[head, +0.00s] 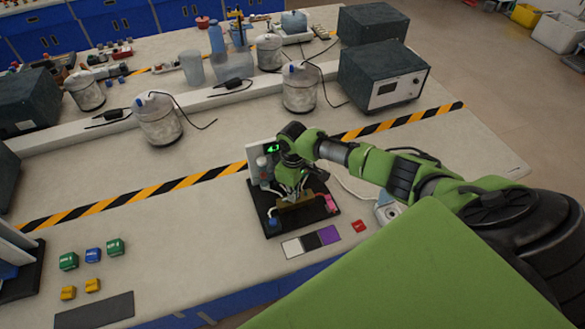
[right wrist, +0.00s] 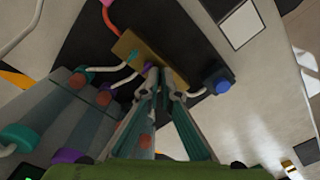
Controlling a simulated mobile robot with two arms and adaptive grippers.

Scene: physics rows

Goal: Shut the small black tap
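A brass block (head: 300,203) sits on a black board (head: 283,225) near the front of the bench. It also shows in the right wrist view (right wrist: 130,50), with pale hoses, a red hose and a blue knob (right wrist: 217,83) around it. I cannot make out the small black tap; my gripper hides part of the block. My right gripper (head: 291,190) points down at the block. In the right wrist view its fingertips (right wrist: 160,92) are close together at the block's near edge, with a small purple part beside them. Whether they grip anything is unclear. My left gripper is out of view.
A grey upright panel (head: 256,163) with a green display stands behind the block. White, black and purple squares (head: 312,241) lie in front of the board. Coloured blocks (head: 92,256) are at the left. Glass jars (head: 299,88) and grey boxes (head: 381,77) stand farther back.

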